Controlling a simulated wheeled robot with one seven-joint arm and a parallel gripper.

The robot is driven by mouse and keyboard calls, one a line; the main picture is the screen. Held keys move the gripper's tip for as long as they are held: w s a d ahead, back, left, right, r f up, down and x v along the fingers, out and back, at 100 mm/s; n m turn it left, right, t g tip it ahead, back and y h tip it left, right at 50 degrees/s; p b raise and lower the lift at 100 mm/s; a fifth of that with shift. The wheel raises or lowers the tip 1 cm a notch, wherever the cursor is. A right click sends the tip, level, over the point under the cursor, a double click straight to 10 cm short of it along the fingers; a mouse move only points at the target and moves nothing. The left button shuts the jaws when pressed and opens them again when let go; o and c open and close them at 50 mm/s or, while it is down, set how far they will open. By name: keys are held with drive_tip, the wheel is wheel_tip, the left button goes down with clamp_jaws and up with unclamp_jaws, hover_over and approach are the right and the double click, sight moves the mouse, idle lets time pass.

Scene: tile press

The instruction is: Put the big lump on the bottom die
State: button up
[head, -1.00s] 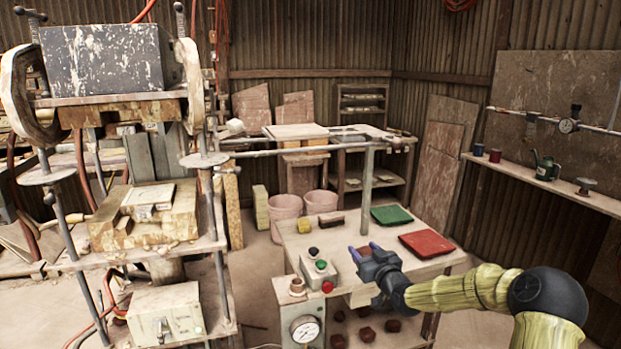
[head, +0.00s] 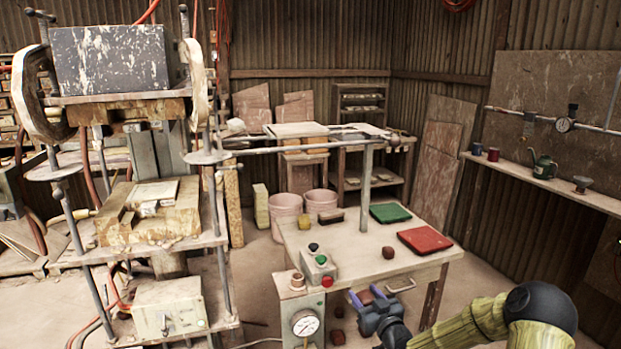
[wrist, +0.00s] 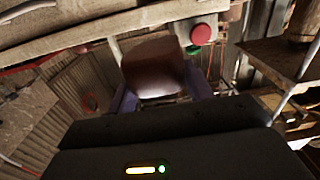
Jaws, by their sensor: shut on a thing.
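My gripper (head: 371,296) is shut on a big reddish-brown lump (head: 367,297), low in front of the table's front edge. The wrist view shows the lump (wrist: 153,75) between the two purple fingers. The bottom die (head: 158,226) is the tan, worn block on the press's lower platen at left, with a pale stepped piece (head: 155,192) on top. My gripper is well to the right of it and apart from it. A smaller dark lump (head: 388,252) lies on the table.
The table (head: 345,255) carries a green tile (head: 390,213), a red tile (head: 425,240), a post and a button box (head: 318,265). A gauge (head: 305,323) stands in front. The press's rods (head: 222,260) flank the die. The upper die block (head: 125,110) hangs above it.

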drive_tip(key=s+f+h, duration=0.1)
drive_tip(key=s+f, duration=0.8)
drive_tip(key=s, duration=0.5)
drive_tip(key=w+r+m+h+p, duration=0.1)
drive_tip(key=m+h+p, duration=0.1)
drive_tip(key=p, duration=0.4)
drive_tip(key=w+r+m+t+h+p, duration=0.1)
drive_tip(key=w+r+h+p, duration=0.1)
drive_tip(key=p, duration=0.4)
drive_tip(key=shift+d+m+h, duration=0.1)
drive_tip(key=shift+m+h, duration=0.2)
drive_tip(key=shift+m, duration=0.1)
drive_tip(key=shift+p, duration=0.55)
drive_tip(key=shift+f+h, duration=0.3)
drive_tip(key=s, duration=0.1)
drive_tip(key=s+r, duration=0.1)
drive_tip(key=s, duration=0.1)
drive_tip(key=s+r, duration=0.1)
drive_tip(key=shift+s+r, duration=0.1)
drive_tip(key=shift+s, duration=0.05)
